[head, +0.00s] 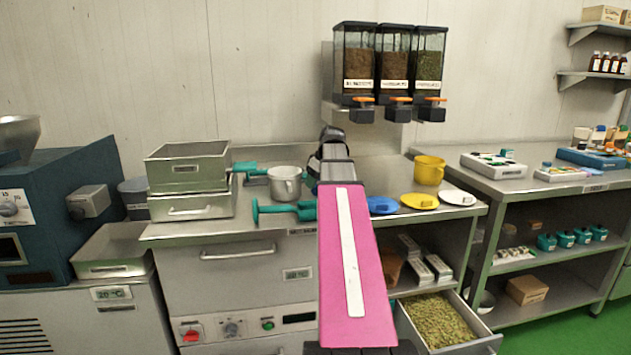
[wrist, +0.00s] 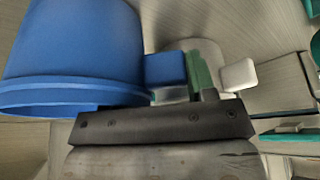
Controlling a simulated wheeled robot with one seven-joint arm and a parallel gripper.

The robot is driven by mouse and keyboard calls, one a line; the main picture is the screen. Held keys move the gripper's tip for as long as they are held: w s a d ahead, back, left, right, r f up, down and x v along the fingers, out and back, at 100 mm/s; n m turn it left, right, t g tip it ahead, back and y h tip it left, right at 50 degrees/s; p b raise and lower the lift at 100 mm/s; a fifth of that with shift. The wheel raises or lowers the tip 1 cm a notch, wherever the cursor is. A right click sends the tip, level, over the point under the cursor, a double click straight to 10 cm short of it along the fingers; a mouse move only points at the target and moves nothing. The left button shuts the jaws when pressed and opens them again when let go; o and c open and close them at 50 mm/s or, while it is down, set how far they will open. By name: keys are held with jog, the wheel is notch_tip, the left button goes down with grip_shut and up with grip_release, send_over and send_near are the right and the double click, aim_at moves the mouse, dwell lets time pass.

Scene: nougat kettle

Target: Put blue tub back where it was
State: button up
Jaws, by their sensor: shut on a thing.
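The blue tub (wrist: 75,50) fills the upper left of the wrist view, tilted in that picture, with a block-like blue handle (wrist: 165,68) on its right side. My gripper (wrist: 178,78) is shut on this handle; a green piece stands against the handle's right side. In the head view my pink arm link covers the area around the gripper, and I cannot make out the tub there. A flat blue disc (head: 382,206) with a small block on it lies on the steel counter (head: 375,165), right of my arm.
A grey metal mug (head: 285,184) and teal scoops (head: 285,212) lie left of my arm. A yellow tub (head: 429,170) stands behind yellow (head: 419,202) and white (head: 458,198) discs. Dispensers (head: 390,70) hang above. An open drawer of green bits (head: 440,318) juts out below.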

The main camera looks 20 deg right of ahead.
jog(key=o, duration=1)
jog(key=shift+f, duration=0.1)
jog(key=shift+c, duration=0.2)
jog(key=v, duration=1.2)
jog(key=shift+r, duration=0.2)
